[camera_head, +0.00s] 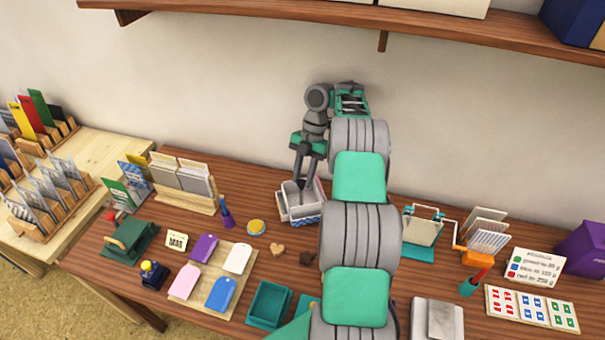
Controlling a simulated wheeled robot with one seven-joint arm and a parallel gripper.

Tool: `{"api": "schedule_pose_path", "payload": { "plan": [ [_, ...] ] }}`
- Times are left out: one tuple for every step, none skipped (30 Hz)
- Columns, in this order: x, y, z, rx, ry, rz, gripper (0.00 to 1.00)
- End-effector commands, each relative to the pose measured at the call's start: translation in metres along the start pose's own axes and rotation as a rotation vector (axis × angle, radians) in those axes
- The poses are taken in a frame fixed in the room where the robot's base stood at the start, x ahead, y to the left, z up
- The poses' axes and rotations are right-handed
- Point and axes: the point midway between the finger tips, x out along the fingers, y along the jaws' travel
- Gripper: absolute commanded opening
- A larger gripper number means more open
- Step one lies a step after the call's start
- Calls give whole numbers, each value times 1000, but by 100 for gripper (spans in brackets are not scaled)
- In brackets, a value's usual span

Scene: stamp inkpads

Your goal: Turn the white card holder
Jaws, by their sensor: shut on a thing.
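The white card holder (282,207) stands on the brown table near the wall, left of my arm. It is a small white box, with a blue-patterned strip along its lower right side. My gripper (300,183) points down into its top from above, and its grey fingers are shut on the holder. The fingertips and the exact grip are partly hidden by the holder's walls. The holder's right side is close to my arm, and part of its back is covered by the gripper.
A wooden rack of cards (187,203) stands to the left. A shelf (270,16) overhangs above. My arm covers the table's middle.

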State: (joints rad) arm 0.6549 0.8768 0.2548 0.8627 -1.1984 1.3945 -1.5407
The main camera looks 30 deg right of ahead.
Motion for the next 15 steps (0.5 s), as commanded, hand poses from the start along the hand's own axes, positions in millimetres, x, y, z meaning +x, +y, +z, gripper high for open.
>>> {"api": "schedule_pose_path", "payload": {
  "plan": [
    [-2, 0, -1, -14, -1, -6, 0],
    [-2, 1, -1, -22, -1, -9, 0],
    [-2, 1, -1, -32, -1, -13, 0],
    [-2, 1, -1, -38, -1, -16, 0],
    [-2, 1, -1, -45, -1, -18, 0],
    [-1, 1, -1, -53, -1, -22, 0],
    [-1, 1, -1, -58, -1, -24, 0],
    [-1, 1, -1, -62, -1, -26, 0],
    [-1, 1, -1, -66, -1, -29, 0],
    [0, 1, -1, -69, 0, -30, 0],
    [0, 1, -1, -72, -1, -31, 0],
    [0, 1, -1, -75, -1, -33, 0],
    [0, 1, 0, -76, -1, -34, 0],
    [0, 1, 0, -78, -1, -34, 0],
    [0, 1, 0, -79, -1, -35, 0]
  ]
}}
